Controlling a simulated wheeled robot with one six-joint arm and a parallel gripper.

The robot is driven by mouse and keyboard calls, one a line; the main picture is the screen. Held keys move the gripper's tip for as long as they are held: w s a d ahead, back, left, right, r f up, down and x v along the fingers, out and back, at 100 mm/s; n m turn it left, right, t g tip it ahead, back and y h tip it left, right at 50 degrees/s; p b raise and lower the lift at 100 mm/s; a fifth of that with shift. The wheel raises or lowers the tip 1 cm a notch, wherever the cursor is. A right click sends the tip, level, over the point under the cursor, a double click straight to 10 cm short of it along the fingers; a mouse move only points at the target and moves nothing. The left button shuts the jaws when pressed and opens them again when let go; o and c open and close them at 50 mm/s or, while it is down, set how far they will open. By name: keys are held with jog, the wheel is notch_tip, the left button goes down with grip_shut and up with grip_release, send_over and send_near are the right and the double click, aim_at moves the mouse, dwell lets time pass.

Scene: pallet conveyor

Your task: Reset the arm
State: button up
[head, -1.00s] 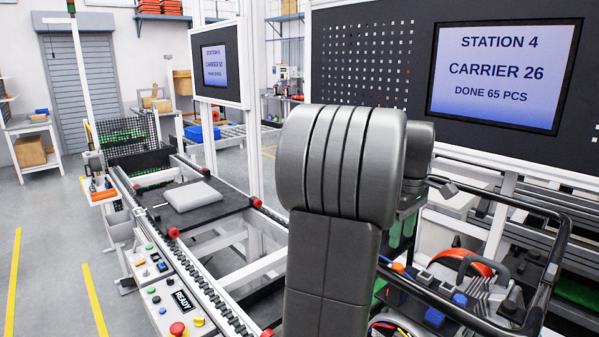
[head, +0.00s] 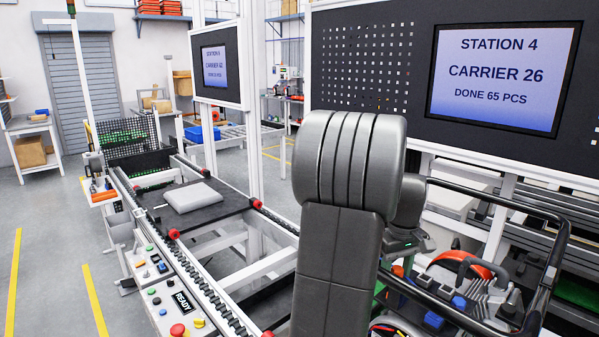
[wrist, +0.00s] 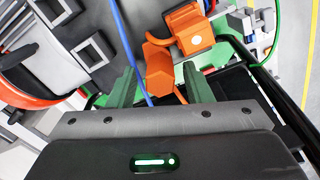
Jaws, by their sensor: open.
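My arm fills the middle of the head view, grey and upright, and hides part of my gripper. In the wrist view my gripper (wrist: 160,88) shows two green fingers spread apart. An orange bracket-like piece (wrist: 188,32) stands beyond the fingers, and its lower part shows in the gap between them. I cannot tell whether the fingers touch it.
A black rail (head: 560,250) runs around the rack at right, with a red-orange ring (head: 462,262) and blue blocks (head: 433,320). The conveyor (head: 205,287) lies left, carrying a dark pallet (head: 222,214) with a light grey part (head: 193,196). A Station 4 screen (head: 505,75) stands behind.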

jog(key=m+b, duration=0.1)
jog(key=m, duration=0.5)
jog(key=shift+d+m, duration=0.1)
jog(key=shift+m, duration=0.2)
jog(key=m+b, duration=0.1)
jog(key=m, duration=0.3)
jog(key=shift+s+d+m+b, duration=0.1)
jog(key=shift+m+b, duration=0.25)
jog(key=shift+m, duration=1.15)
jog(key=shift+r, duration=0.1)
